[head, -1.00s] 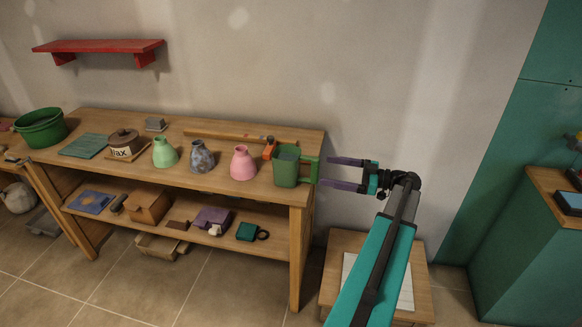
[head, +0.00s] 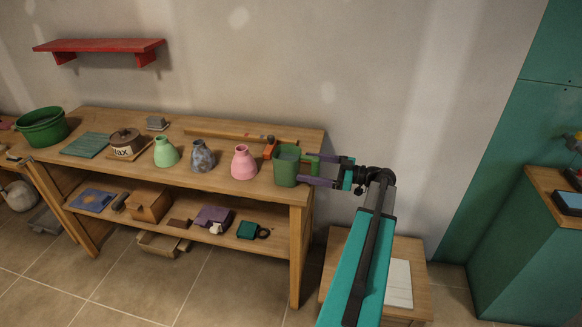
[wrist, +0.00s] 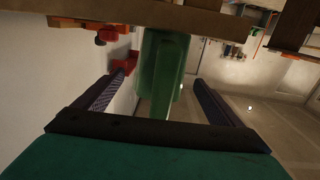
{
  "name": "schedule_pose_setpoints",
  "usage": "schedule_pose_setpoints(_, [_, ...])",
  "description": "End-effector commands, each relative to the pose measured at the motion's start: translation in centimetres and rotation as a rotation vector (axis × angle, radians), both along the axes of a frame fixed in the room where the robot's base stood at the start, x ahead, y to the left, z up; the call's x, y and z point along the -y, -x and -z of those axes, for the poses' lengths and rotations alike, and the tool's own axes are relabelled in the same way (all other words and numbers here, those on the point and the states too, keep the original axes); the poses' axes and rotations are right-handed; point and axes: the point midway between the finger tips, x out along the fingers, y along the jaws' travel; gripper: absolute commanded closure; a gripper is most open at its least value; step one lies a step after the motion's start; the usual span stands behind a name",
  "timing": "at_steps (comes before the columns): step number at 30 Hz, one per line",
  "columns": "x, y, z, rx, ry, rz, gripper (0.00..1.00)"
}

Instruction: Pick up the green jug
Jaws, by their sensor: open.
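The green jug (head: 286,167) stands upright at the right end of the wooden workbench, with its handle towards the right. My gripper (head: 308,168) is open at the jug's right side, its two purple fingers on either side of the handle. In the wrist view the jug (wrist: 160,72) shows between the two spread fingers of my gripper (wrist: 158,88). The fingers do not appear to press on it. Whether a finger touches the handle is hard to tell.
A pink vase (head: 243,163) stands left of the jug on the workbench (head: 222,180). An orange tool (head: 269,147) lies close behind the jug. A low wooden table (head: 408,255) stands below my arm. The wall is behind the bench.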

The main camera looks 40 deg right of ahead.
Motion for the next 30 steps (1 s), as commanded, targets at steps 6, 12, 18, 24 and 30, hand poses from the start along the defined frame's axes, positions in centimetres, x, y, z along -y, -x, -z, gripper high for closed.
schedule_pose_setpoints(6, [-0.8, -1.1, -0.1, 0.000, -0.001, -0.002, 0.10])
schedule_pose_setpoints(12, [-2.1, -3.1, 0.0, 0.000, -0.001, -0.002, 0.10])
schedule_pose_setpoints(18, [-2.7, -4.3, 0.1, 0.000, 0.000, 0.000, 0.10])
schedule_pose_setpoints(24, [-2.7, -4.3, 0.2, 0.000, 0.000, 0.001, 0.10])
schedule_pose_setpoints(30, [-2.7, -4.3, 0.2, 0.000, 0.000, 0.001, 0.10])
